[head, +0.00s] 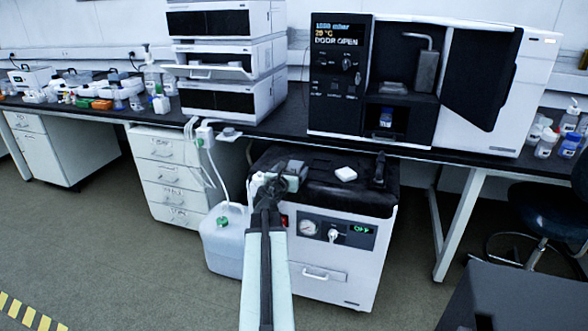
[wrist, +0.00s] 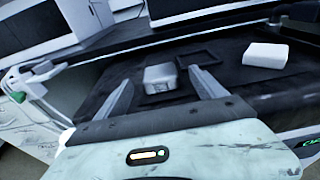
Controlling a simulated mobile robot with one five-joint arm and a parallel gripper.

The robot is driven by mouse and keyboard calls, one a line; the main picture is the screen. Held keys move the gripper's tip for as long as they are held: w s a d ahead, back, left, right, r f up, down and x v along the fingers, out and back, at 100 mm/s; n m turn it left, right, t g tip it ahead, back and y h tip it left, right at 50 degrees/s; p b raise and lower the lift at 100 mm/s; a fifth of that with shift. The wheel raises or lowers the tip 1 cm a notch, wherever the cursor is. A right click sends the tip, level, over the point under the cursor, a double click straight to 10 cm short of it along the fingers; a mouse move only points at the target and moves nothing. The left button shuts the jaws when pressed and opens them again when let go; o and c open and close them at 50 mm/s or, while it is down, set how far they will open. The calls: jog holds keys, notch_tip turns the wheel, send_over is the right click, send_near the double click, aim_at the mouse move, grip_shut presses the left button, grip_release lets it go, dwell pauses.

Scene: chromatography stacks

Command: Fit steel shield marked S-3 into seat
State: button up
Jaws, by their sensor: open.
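A small grey metallic block (wrist: 160,79) lies on the black top of the cabinet in the wrist view. It may be the shield, but I cannot read any marking. A dark square frame (wrist: 212,57) lies just behind it to the right; I cannot tell if it is the seat. My gripper (wrist: 160,85) is open, its fingers to the left and right of the block; I cannot tell if they touch it. In the head view my gripper (head: 280,178) is over the left part of the cabinet top and hides much there.
A white block (head: 345,174) lies right of my gripper, and a dark upright object (head: 380,168) stands further right.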

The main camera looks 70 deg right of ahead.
aim_at(294, 167)
jog(key=d, duration=0.3)
jog(key=shift+w+d+f, duration=0.1)
jog(key=shift+w+f, duration=0.05)
jog(key=shift+f, duration=0.1)
grip_shut()
jog(key=shift+r, duration=0.15)
